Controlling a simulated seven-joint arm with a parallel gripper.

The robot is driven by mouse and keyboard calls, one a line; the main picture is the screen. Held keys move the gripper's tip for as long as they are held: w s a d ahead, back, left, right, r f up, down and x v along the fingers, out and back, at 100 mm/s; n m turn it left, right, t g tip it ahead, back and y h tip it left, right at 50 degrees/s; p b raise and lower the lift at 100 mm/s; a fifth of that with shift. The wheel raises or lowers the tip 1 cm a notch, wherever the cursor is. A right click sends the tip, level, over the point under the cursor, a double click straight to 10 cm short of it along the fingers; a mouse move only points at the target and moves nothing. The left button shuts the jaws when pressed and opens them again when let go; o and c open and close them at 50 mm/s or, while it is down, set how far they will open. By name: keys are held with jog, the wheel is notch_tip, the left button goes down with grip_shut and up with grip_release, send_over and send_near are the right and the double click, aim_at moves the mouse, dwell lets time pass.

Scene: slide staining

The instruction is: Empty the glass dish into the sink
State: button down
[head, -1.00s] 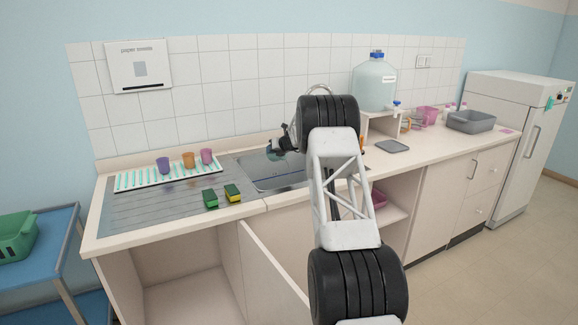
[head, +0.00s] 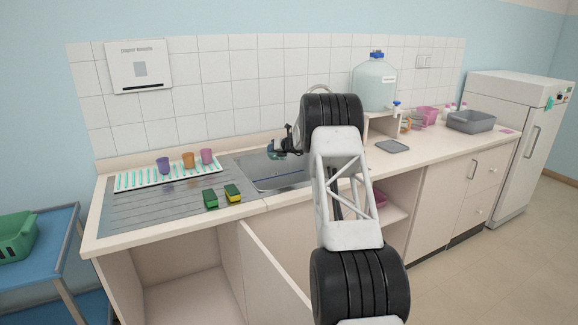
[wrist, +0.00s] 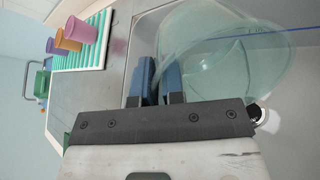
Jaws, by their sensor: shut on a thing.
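The glass dish (wrist: 225,55) is clear and pale green. In the wrist view it is between and beyond the blue fingertips of my gripper (wrist: 155,80), which is shut on its rim. The dish looks tilted; whether any liquid is in it, I cannot tell. The steel sink basin (head: 265,180) lies below, and in the wrist view its grey floor (wrist: 295,130) shows around the dish. In the head view my gripper (head: 284,142) is above the back of the sink, and the dish is mostly hidden by it and my arm.
Two green-yellow sponges (head: 210,199) lie near the front edge. A large water carboy (head: 375,85) stands right of the sink.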

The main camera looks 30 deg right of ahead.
aim_at(278, 158)
jog(key=shift+s+d+r+t+y, duration=0.25)
jog(key=shift+s+d+t+y, duration=0.05)
jog(key=shift+s+t, duration=0.2)
dwell(0.3)
jog(key=shift+s+d+r+t, duration=0.2)
jog(key=shift+s+d+t, duration=0.15)
jog(key=shift+s+t, duration=0.2)
jog(key=shift+s+y, duration=0.1)
jog(key=shift+y, duration=0.2)
jog(key=shift+s+d+r+t, duration=0.1)
jog(key=shift+s+d+t, duration=0.1)
jog(key=shift+t, duration=0.25)
jog(key=shift+s+d+r+t+y, duration=0.1)
jog(key=shift+s+r+t+y, duration=0.15)
jog(key=shift+t+y, duration=0.2)
jog(key=shift+w+a+f+g+h, duration=0.2)
jog(key=shift+w+g+h, duration=0.15)
jog(key=shift+g, duration=0.15)
jog(key=shift+w+a+f+g+h, duration=0.2)
jog(key=shift+w+g, duration=0.1)
jog(key=shift+g, duration=0.15)
jog(key=shift+w, duration=0.15)
